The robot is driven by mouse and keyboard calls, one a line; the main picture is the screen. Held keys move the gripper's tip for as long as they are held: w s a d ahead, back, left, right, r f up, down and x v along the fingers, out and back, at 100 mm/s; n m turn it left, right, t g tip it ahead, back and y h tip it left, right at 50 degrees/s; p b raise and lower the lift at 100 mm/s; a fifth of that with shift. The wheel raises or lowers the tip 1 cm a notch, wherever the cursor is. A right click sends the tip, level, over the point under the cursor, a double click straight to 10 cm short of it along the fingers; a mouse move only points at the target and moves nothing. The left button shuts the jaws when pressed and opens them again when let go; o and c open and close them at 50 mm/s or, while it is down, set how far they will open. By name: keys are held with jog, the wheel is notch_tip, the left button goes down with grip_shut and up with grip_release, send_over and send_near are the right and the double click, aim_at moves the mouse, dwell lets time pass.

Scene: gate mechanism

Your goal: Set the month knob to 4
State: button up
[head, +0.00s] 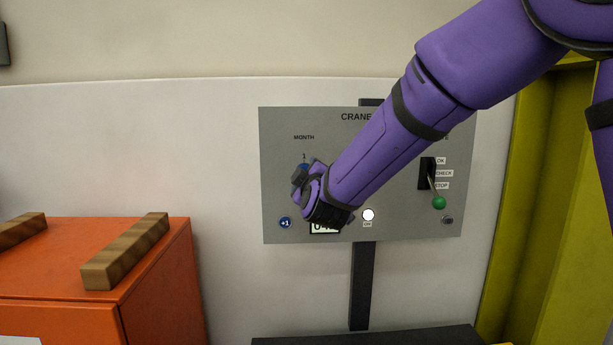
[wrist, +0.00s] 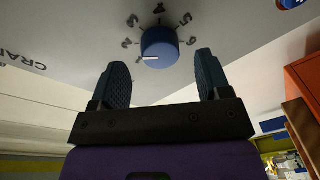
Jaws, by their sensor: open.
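The month knob (wrist: 160,44) is a round blue dial on the grey panel, ringed by numbers in the wrist view. Its white pointer mark points to the lower left there, toward the mark that looks like 1. The 4 (wrist: 159,8) stands beyond the knob at the top of that view. In the head view only a small blue part of the knob (head: 305,167) shows under the printed 1. My gripper (wrist: 162,70) is open, its two fingers apart on either side of the knob's near side, with nothing between them. Contact with the knob cannot be told.
The panel (head: 400,220) also carries a blue +1 button (head: 285,223), a white round button (head: 369,215), a partly covered display (head: 323,228) and a green-tipped lever (head: 438,202). An orange cabinet (head: 160,285) with wooden bars stands at left. A yellow frame (head: 530,190) is at right.

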jog(key=w, duration=0.3)
jog(key=shift+a, duration=0.15)
jog(key=c, duration=0.9)
